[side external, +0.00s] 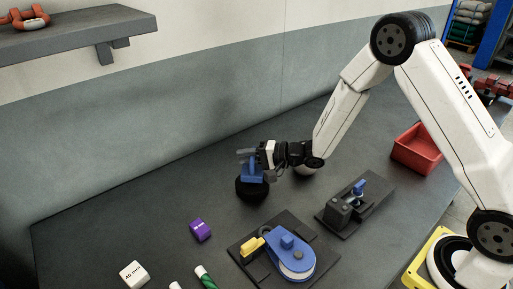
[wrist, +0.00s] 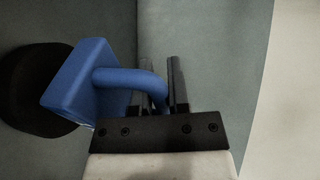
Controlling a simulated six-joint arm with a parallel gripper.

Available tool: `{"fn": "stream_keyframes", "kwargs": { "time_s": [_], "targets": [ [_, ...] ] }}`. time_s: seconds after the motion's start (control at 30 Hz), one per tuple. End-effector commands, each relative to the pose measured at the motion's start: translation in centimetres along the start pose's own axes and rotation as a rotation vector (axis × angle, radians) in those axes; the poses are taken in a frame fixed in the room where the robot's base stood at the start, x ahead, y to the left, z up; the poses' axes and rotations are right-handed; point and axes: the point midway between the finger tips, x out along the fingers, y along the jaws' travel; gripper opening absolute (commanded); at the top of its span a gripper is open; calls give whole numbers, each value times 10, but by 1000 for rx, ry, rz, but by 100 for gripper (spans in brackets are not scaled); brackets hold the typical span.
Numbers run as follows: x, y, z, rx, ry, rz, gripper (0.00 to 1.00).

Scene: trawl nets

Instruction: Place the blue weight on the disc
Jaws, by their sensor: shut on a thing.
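The blue weight (side external: 254,174) is a block with a loop handle. My gripper (side external: 248,156) is shut on its handle, and in the wrist view the dark fingers (wrist: 160,82) close around the handle's end. The weight (wrist: 80,86) looks tilted in the wrist view. A black round disc (side external: 251,194) lies on the bench directly below the weight in the side view. The disc also shows behind the weight in the wrist view (wrist: 24,86). I cannot tell whether the weight touches the disc. Part of the disc is hidden by the weight.
A blue and yellow fixture (side external: 300,263) on a dark plate stands in front, with a smaller dark fixture (side external: 340,210) to its right. A purple block (side external: 200,229), a white block (side external: 134,274) and a green-striped tube (side external: 205,276) lie front left. A red bin (side external: 416,150) stands right.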

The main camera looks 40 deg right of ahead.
Motion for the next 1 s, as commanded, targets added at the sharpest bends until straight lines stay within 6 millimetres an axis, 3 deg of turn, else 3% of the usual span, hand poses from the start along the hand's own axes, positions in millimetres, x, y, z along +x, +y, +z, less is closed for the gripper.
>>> {"fn": "stream_keyframes", "kwargs": {
  "time_s": [0.23, 0.6, 1.0],
  "targets": [
    [6, 4, -3, -2, 0, -6, 0],
    [12, 31, -4, -3, 1, -7, 0],
    [12, 33, -4, -3, 1, -7, 0]
  ]
}}
